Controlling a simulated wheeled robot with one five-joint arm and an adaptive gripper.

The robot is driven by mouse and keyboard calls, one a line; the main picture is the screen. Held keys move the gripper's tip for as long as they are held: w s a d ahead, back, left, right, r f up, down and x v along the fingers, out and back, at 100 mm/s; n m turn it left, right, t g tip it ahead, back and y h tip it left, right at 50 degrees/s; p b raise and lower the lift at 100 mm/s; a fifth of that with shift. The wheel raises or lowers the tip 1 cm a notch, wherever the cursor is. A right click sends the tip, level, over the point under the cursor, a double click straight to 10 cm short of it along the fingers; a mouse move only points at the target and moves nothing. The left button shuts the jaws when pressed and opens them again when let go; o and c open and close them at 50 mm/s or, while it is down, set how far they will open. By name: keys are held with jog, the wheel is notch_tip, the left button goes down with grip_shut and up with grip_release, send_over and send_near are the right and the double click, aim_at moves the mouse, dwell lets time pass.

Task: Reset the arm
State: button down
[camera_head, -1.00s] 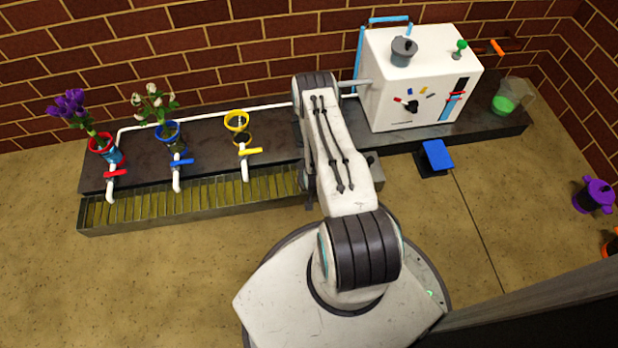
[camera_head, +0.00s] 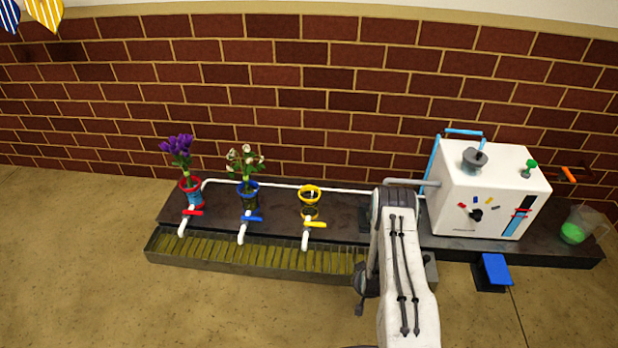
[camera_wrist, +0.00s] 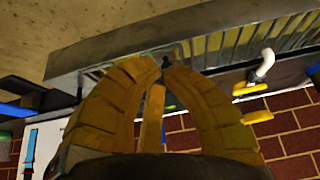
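My arm (camera_head: 405,270) is bent, with its dark elbow joint in front of the counter, left of the white machine. In the head view my gripper is mostly hidden behind the arm; only dark parts show low on its left. In the wrist view my gripper (camera_wrist: 166,66) has its yellow-brown fingers curved in until the tips meet or nearly meet. I see nothing held between them. Below the fingers, a brick wall shows upside down, and the grated trough (camera_wrist: 120,52) runs behind the tips.
The white machine (camera_head: 485,195), blue pedal (camera_head: 495,268) and green-filled jug (camera_head: 575,230) are at right. The floor at left is clear.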

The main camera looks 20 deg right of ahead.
jog(key=w+a+r+n+p, duration=0.1)
jog(key=a+r+p, duration=0.35)
jog(key=r, duration=1.15)
jog(key=w+a+r+n+y+p, duration=0.15)
jog(key=r+p, duration=0.55)
jog(key=r, duration=0.9)
jog(key=w+a+r+p, duration=0.15)
jog(key=r+p, duration=0.35)
jog(key=r, duration=1)
jog(key=s+a+r+p, duration=0.2)
jog(key=s+r+p, duration=0.1)
jog(key=r, duration=0.4)
jog(key=s+a+r+n+p, duration=0.1)
jog(key=s+a+r+p, duration=0.2)
jog(key=r, duration=0.4)
jog(key=s+a+r+p, duration=0.2)
jog(key=s+r+p, duration=0.15)
jog(key=r, duration=0.45)
jog(key=s+a+r+n+g+p, duration=0.1)
jog(key=s+a+r+p, duration=0.3)
jog(key=s+r+p, duration=0.4)
jog(key=s+r+y, duration=0.1)
jog(key=s+r, duration=0.5)
jog(key=s, duration=0.3)
jog(key=shift+a+r+n+g, duration=0.2)
jog(key=shift+r+n+g, duration=0.15)
jog(key=shift+g, duration=0.05)
jog(key=shift+w, duration=0.1)
